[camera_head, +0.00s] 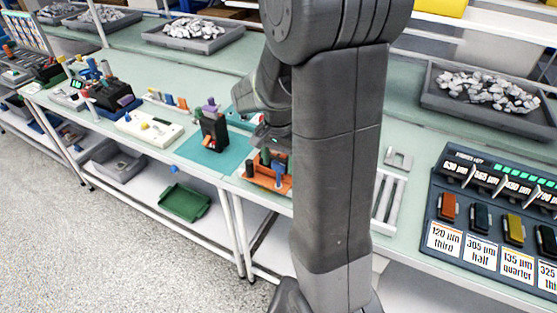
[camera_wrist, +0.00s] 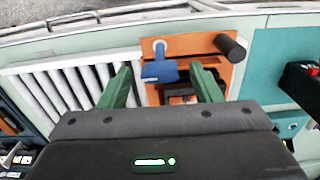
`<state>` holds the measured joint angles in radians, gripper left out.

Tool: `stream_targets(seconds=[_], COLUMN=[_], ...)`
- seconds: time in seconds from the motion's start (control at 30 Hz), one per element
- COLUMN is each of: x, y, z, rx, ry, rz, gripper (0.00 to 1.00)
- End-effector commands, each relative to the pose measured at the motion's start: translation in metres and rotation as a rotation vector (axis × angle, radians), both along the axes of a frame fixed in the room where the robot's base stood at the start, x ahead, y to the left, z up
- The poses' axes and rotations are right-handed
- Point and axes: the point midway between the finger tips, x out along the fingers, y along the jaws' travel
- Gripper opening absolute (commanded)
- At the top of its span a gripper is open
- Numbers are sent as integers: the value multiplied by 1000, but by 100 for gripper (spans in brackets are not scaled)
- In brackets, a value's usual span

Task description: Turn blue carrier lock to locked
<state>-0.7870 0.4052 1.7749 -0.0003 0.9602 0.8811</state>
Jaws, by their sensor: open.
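The orange carrier (camera_wrist: 196,44) lies below my gripper in the wrist view, with a blue lock lever (camera_wrist: 160,69) on it and a dark round knob (camera_wrist: 231,48) at its right corner. My gripper (camera_wrist: 164,78) is open, its two green fingers apart on either side of the blue lever, with nothing visibly held. I cannot tell whether the fingers are level with the lever. In the head view the orange carrier (camera_head: 270,183) shows at the bench's front edge, partly hidden by my arm.
A white slotted rack (camera_wrist: 78,77) lies left of the carrier in the wrist view. A teal mat (camera_wrist: 273,70) lies right of it, with a dark, red-topped device (camera_wrist: 300,83). In the head view, a dark labelled panel (camera_head: 490,220) stands right and grey trays (camera_head: 205,45) sit behind.

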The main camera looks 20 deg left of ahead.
Motion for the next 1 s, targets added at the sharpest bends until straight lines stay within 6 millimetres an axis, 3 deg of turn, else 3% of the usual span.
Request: stream_targets(seconds=[0.23,0.7,1.0], x=[1,0,0], y=[1,0,0], z=[14,113,138], rx=[3,3,0], ry=[-2,-3,0], rz=[0,0,0], gripper=[58,58,58])
